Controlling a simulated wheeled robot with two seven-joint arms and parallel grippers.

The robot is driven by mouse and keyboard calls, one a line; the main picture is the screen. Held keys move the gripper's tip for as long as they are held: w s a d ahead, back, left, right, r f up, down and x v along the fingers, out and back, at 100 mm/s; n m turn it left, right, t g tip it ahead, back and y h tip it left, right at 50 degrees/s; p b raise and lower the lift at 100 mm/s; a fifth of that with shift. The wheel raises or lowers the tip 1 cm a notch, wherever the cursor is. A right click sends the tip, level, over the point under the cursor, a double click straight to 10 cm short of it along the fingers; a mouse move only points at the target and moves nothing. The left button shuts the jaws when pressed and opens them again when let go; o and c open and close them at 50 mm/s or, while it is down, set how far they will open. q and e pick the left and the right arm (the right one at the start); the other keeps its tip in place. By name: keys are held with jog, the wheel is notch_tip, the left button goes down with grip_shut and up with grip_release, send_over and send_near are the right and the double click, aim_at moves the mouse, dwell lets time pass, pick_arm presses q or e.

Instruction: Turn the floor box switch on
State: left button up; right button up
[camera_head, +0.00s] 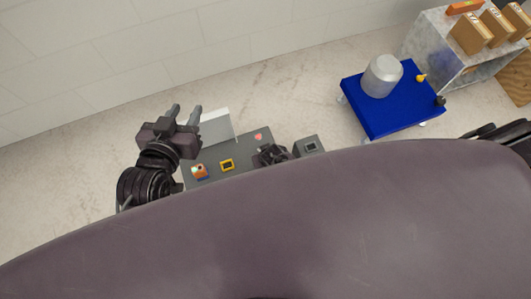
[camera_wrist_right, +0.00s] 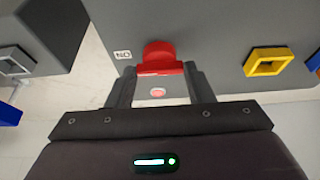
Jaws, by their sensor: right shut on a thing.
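In the right wrist view, a red knob (camera_wrist_right: 159,57) stands out from a grey panel (camera_wrist_right: 205,30), with an upside-down ON label (camera_wrist_right: 122,54) beside it. My right gripper (camera_wrist_right: 160,74) has its fingers on both sides of the knob and is shut on it. In the head view my right gripper (camera_head: 272,155) is over the dark grey box top, and the knob is hidden there. My left gripper (camera_head: 184,111) is open and empty, raised near the box's left end, with its fingers apart.
The grey top also bears an orange part (camera_head: 199,171), a yellow frame (camera_head: 227,165) and a small red button (camera_head: 258,137). A white panel (camera_head: 217,127) stands behind.

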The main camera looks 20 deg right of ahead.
pick_arm(q)
jog(key=shift+s+f, duration=0.15)
jog(key=shift+f, duration=0.1)
pick_arm(e)
jog(key=shift+w, duration=0.1)
jog(key=o, duration=1)
jog(key=shift+r, duration=0.1)
jog(key=p+v, duration=0.2)
jog(key=shift+s+r, duration=0.25)
pick_arm(q)
jog(key=s+a+f+g+y+p, duration=0.2)
jog(key=s+a+f+g, duration=0.3)
jog(key=s+f+g, duration=0.3)
jog(key=shift+s+a+f+y+p, duration=0.35)
jog(key=shift+s+f+y, duration=0.35)
jog(key=shift+s+y, duration=0.25)
pick_arm(e)
jog(key=v, duration=0.5)
